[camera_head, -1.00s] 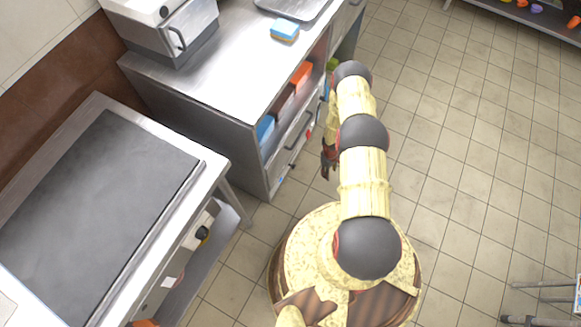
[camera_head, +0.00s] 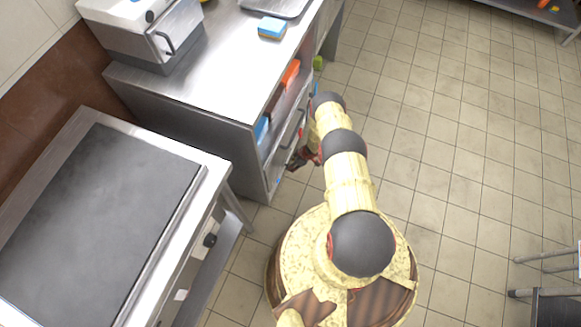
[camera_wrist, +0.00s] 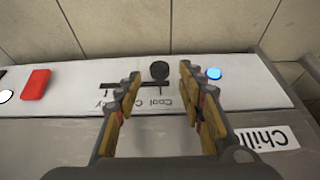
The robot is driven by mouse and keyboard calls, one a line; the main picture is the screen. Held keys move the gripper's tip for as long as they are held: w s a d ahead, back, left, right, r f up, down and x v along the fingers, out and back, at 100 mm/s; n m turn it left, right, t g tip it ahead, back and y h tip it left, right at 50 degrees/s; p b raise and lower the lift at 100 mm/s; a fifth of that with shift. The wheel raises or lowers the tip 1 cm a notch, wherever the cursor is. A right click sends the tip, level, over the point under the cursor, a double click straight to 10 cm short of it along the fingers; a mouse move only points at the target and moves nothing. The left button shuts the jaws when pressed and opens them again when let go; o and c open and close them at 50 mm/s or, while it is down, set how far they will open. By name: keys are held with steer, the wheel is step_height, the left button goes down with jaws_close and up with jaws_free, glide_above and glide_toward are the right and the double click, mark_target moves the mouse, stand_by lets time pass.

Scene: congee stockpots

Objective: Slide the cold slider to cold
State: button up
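In the wrist view, a pale control panel (camera_wrist: 80,94) carries a round black slider knob (camera_wrist: 160,70). A dark slot line with upside-down lettering, partly readable as "Cool", runs beside the knob. My gripper (camera_wrist: 159,76) is open, with its two fingers apart on either side of the knob in the picture. Nothing is seen between the fingers except the panel and the knob; contact cannot be told. In the head view, my gripper (camera_head: 297,160) is close to the front of the steel counter (camera_head: 205,105), and the slider is hidden there.
A red block-like button (camera_wrist: 35,84) is at the panel's left, and a round blue button (camera_wrist: 214,73) lies right of the knob. A "Chill" label (camera_wrist: 265,138) is at the right. A griddle (camera_head: 90,220) stands at left.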

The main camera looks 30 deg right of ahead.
steer(key=shift+b+x, duration=0.55)
steer(key=shift+x, duration=1.1)
steer(key=shift+c, duration=0.5)
jaws_close()
